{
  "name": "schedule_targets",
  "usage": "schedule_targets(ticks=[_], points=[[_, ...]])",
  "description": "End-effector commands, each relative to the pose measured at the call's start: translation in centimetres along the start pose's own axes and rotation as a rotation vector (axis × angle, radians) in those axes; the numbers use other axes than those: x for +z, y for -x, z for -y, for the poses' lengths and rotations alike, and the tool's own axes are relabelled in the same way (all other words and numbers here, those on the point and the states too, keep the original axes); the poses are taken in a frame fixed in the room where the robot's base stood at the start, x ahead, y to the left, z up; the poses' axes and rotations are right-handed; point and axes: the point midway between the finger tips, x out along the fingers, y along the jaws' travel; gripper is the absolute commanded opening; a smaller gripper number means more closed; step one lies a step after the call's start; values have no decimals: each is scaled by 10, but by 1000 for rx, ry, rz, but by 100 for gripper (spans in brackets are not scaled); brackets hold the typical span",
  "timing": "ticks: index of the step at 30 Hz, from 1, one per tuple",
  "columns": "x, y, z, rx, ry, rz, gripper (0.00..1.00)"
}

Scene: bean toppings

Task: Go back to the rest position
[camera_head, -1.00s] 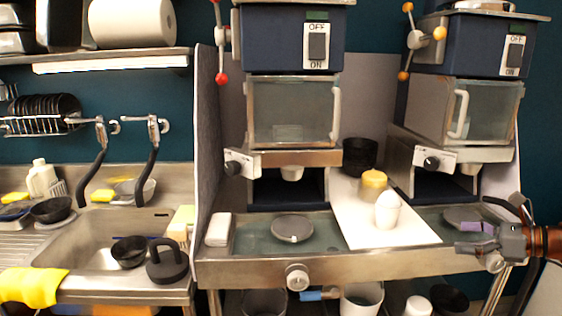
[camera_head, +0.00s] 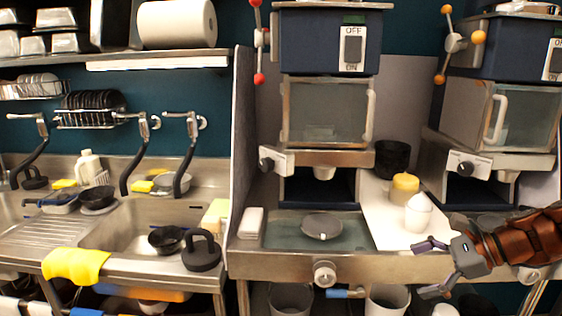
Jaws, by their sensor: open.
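My gripper (camera_head: 432,268) is at the lower right, in front of the right part of the machine counter. Its two fingers point left and are spread apart, with nothing between them. My reddish-brown arm reaches in from the right edge. The gripper is close in the picture to a white rounded container (camera_head: 418,214) on the white board (camera_head: 385,222), but appears nearer to the camera and apart from it.
Two blue machines (camera_head: 325,45) rise above the counter. A round grey disc (camera_head: 321,226) lies on the left tray. A sink (camera_head: 140,225) with a yellow cloth (camera_head: 76,266) is at left.

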Motion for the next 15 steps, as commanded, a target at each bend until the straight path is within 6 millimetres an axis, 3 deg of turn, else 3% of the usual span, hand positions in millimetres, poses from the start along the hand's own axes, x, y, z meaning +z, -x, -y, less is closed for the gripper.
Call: schedule_targets(ticks=[1,6,15], points=[[14,-16,-15,56,67,-27,100],[39,-54,-70,230,287,-110,100],[54,-84,-170,533,696,-232,100]])
